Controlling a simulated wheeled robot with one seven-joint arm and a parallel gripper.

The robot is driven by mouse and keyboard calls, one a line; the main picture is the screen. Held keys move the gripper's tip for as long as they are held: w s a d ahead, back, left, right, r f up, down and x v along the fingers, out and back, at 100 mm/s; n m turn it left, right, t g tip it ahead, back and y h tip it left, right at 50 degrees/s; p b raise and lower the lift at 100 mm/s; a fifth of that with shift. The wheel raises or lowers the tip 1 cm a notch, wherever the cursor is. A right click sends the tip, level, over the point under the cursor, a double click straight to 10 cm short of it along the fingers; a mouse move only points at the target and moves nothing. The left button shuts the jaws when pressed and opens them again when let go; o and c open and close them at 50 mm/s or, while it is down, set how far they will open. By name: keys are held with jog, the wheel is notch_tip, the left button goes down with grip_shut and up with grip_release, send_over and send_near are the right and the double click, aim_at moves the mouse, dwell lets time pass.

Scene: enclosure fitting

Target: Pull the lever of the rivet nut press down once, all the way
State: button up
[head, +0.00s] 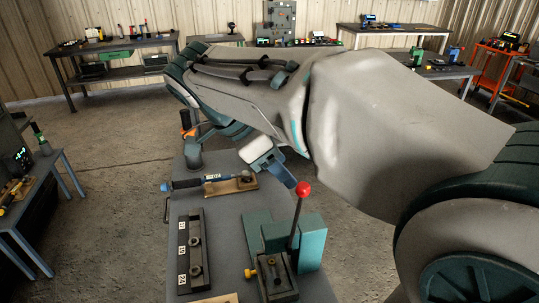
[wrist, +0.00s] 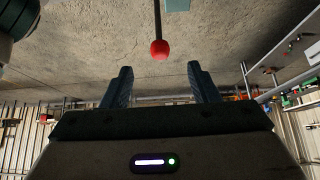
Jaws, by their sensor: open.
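The rivet nut press (head: 276,282) stands at the front right of the grey bench in the head view. Its dark lever (head: 296,224) rises nearly upright, leaning slightly right, and ends in a red ball knob (head: 303,189). The knob also shows in the wrist view (wrist: 160,49), centred sideways between the two fingers and a little beyond their tips. My gripper (wrist: 160,72) is open and empty, with its fingers apart on either side. In the head view my gripper (head: 284,176) is just behind and left of the knob, partly hidden by my arm. I see no clear contact.
A blue-handled tool (head: 190,184) and a wooden block (head: 222,187) lie farther back. Another bench (head: 48,165) stands at left, with open floor between.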

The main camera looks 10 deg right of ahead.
aim_at(299, 186)
jog(key=shift+b+x, duration=3.1)
jog(key=shift+x, duration=1.3)
jog(key=c, duration=1.1)
